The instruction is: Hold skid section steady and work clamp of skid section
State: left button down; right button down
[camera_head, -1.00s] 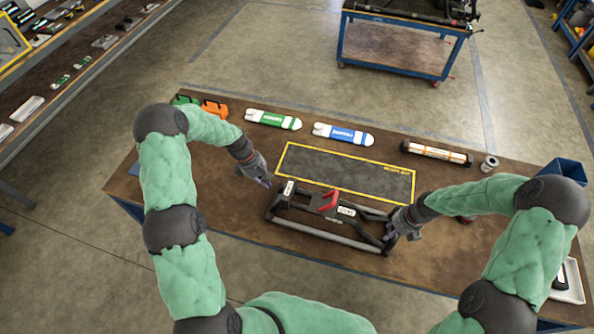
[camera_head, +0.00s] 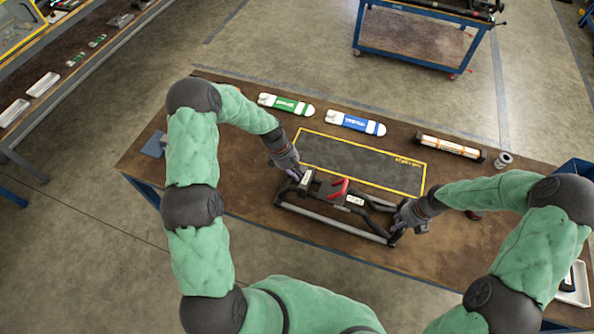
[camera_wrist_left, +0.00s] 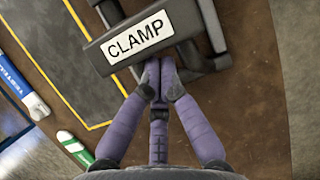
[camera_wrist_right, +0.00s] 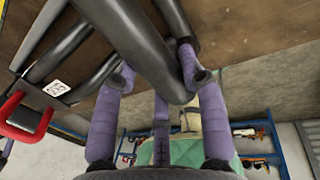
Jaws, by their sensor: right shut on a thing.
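The skid section (camera_head: 330,226) is a dark tubular frame lying on the table, with a red handle (camera_head: 338,188) near its middle. A black block (camera_wrist_left: 190,20) with a white CLAMP label (camera_wrist_left: 141,38) is close in the left wrist view. My left gripper (camera_head: 294,176) is at the skid's left end. Its fingertips (camera_wrist_left: 160,75) are together at the edge of the labelled block, with nothing seen between them. Contact cannot be told. My right gripper (camera_head: 400,226) is shut on the skid's right end, its fingers around a dark tube (camera_wrist_right: 135,42).
A yellow-outlined dark mat (camera_head: 350,164) lies just behind the skid. A green-and-white pack (camera_head: 287,105), a blue-and-white pack (camera_head: 355,123) and a long tube-like item (camera_head: 450,147) line the back edge. A blue bin (camera_head: 574,170) stands at right.

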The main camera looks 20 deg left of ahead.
aim_at(304, 177)
pick_arm(q)
jog(key=d, duration=0.3)
jog(key=shift+s, duration=0.1)
pick_arm(e)
jog(key=shift+s, duration=0.1)
pick_arm(q)
jog(key=shift+a, duration=0.1)
jog(key=a+r, duration=0.7)
jog(key=r, duration=0.2)
jog(key=shift+a+r, duration=0.15)
jog(key=shift+a, duration=0.2)
pick_arm(e)
jog(key=c, duration=0.6)
grip_release()
jog(key=shift+c, duration=0.2)
